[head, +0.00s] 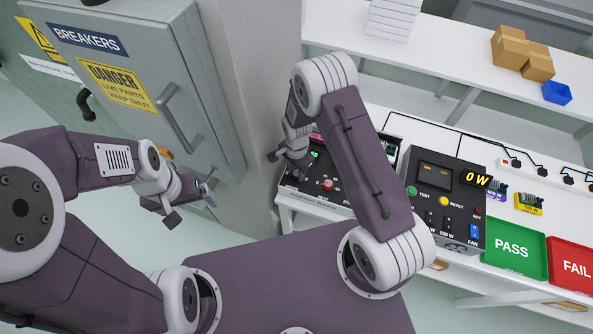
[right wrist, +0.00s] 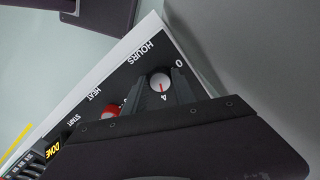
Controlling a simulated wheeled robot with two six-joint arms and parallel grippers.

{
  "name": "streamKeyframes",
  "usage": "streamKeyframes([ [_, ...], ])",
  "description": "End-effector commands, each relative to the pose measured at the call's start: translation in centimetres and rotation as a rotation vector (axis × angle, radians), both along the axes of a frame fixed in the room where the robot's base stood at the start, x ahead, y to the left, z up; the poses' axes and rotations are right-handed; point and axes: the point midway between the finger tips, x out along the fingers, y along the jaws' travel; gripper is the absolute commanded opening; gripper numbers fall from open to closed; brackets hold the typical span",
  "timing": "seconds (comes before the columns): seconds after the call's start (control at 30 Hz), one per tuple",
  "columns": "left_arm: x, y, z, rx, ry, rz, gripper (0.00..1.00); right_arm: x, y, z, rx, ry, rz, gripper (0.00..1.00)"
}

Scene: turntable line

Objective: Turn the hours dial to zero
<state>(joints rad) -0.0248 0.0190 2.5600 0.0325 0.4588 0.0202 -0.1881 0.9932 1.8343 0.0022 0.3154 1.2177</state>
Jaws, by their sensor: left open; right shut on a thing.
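The hours dial (right wrist: 160,80) is a round pale knob beside the printed word HOURS on a dark panel, in the right wrist view. A 0 is printed to its upper right and a 4 just below it. A small red mark shows on its lower part, towards the 4. My right gripper (right wrist: 161,88) is shut on the dial, its dark fingers at either side. In the head view my right gripper (head: 291,163) is down at the panel's left part and hides the dial. My left gripper (head: 190,207) is open and empty before the grey breaker cabinet.
A red heat knob (right wrist: 112,110) sits close to the hours dial, and a yellow DONE display (right wrist: 53,150) is lit. The black test box (head: 440,195), green PASS tray (head: 515,270) and red FAIL tray (head: 572,250) stand right. The breaker cabinet (head: 125,50) stands at left.

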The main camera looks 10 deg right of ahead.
Motion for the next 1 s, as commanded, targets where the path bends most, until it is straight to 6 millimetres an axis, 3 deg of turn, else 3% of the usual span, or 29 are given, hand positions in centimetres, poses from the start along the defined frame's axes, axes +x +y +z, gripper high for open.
streamKeyframes([
  [1.0,0.0,0.0,-1.9,0.000,0.000,0.000,0.89,0.3,0.0,0.1,-0.002,-0.008,0.928,0.00],
])
